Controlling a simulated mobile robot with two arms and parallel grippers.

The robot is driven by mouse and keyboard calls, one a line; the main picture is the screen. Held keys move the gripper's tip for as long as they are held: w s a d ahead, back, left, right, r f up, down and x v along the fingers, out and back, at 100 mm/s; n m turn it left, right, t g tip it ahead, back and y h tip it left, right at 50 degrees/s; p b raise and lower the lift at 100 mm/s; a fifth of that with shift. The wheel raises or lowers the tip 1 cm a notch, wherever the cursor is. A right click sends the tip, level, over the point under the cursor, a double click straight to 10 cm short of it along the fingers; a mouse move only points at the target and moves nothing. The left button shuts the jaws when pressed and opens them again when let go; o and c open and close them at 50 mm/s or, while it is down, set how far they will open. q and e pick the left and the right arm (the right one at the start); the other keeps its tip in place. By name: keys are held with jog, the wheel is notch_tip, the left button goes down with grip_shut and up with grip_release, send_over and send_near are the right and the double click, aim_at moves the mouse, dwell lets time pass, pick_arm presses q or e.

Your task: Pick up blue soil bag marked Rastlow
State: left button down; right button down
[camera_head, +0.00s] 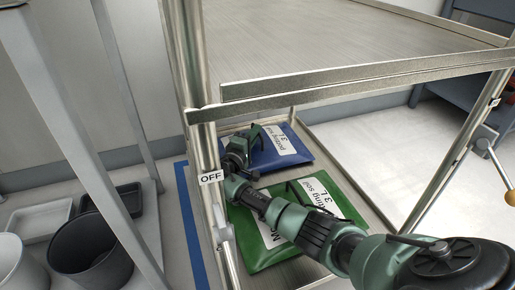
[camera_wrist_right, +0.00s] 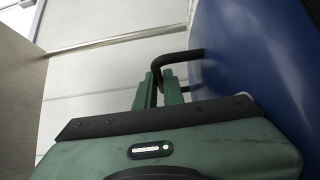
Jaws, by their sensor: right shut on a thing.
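The blue soil bag (camera_head: 301,139) lies at the back of the cart's lower shelf, its white label reading "potting soil 3 L"; no brand name is readable. In the right wrist view the blue bag (camera_wrist_right: 255,60) fills the right side, with a black handle (camera_wrist_right: 178,56) on its side. My right gripper (camera_head: 257,131) reaches over the green bag to the blue bag's left end. In the wrist view my right gripper (camera_wrist_right: 160,88) is shut on this handle. I cannot tell whether the bag is off the shelf. My left gripper is not in view.
A green potting soil bag (camera_head: 344,207) with a black handle lies under my right arm on the same shelf. The cart's upper shelf (camera_head: 300,45) and metal posts (camera_head: 205,150) stand close around the arm. Dark and pale pots (camera_head: 92,245) stand at left.

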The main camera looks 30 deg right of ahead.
jog(key=shift+f, duration=0.1)
dwell(0.7)
jog(key=shift+r, duration=0.3)
